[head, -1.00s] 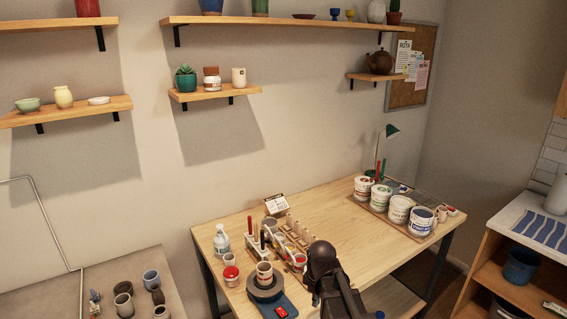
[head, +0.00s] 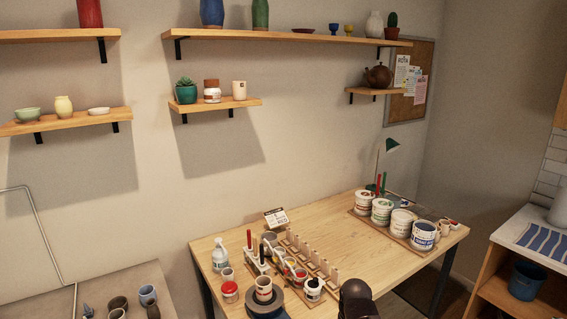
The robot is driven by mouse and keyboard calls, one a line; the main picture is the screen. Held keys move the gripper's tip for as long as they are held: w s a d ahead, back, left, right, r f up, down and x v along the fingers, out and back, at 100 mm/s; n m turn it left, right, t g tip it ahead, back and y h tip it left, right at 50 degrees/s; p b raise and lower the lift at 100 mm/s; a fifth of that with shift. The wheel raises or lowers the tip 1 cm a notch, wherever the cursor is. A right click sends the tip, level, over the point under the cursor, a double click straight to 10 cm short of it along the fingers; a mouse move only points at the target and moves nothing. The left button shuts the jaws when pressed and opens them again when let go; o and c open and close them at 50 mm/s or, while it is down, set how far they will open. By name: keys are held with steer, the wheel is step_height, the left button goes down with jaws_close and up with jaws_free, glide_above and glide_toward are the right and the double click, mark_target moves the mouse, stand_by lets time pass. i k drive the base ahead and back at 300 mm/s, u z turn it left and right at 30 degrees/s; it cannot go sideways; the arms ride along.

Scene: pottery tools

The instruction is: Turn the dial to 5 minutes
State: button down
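I cannot make out a dial with minute marks in the head view. A round dark wheel (head: 253,307) with a beige cup (head: 263,289) on it sits at the table's front edge, cut off by the bottom of the picture. A small white card or panel (head: 277,218) with dark print stands at the back of the table, too small to read. A dark rounded part of my arm shows at the bottom edge, right of the wheel. My gripper's fingers are out of view.
The wooden table (head: 345,235) holds a rack of tools (head: 257,262), wooden pegs (head: 312,258), several small jars and a spray bottle (head: 220,255). Several white buckets (head: 424,236) stand at the right. The table's middle is bare. A lamp (head: 391,146) stands behind the buckets.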

mark_target(229, 288)
steer(key=z, duration=0.95)
steer(key=i, duration=0.45)
steer(key=u, duration=0.95)
